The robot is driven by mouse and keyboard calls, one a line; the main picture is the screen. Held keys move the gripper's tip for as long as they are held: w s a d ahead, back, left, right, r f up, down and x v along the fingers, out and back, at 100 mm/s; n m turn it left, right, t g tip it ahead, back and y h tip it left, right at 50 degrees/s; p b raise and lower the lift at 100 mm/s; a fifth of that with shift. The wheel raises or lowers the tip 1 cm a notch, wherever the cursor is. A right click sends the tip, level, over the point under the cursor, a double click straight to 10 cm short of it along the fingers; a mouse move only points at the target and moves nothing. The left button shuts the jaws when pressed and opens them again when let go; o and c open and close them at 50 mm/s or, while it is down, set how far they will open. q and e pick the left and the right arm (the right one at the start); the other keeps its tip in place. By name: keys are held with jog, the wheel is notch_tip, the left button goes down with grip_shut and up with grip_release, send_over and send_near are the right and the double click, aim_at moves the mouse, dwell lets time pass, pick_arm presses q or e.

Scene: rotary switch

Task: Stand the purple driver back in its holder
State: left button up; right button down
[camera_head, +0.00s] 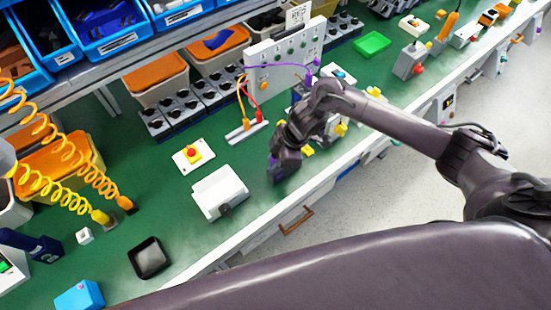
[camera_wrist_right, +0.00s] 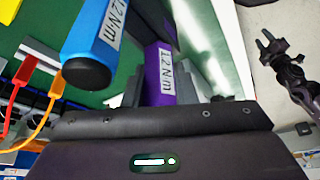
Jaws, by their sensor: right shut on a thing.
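The purple driver (camera_wrist_right: 158,75), with a "12 Nm" label, is between the fingers of my right gripper (camera_wrist_right: 178,88) in the right wrist view. In the head view my right gripper (camera_head: 279,163) is over the bench's front part, with a bit of purple (camera_head: 274,169) at its fingers. A blue driver (camera_wrist_right: 95,35) with a similar label stands close beside it in the wrist view. I cannot make out the holder; my right arm covers part of that area. My left gripper (camera_wrist_right: 268,42) shows small at the right of the wrist view, its fingers apart and empty.
A test panel (camera_head: 285,60) with orange, red and purple cables stands behind. A black tray (camera_head: 149,257) sits front left.

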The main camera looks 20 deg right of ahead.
jog(key=c, duration=1.1)
grip_release()
jog(key=b+v, duration=0.1)
jog(key=v, duration=0.6)
jog(key=shift+r, duration=0.35)
jog(key=shift+d, duration=0.1)
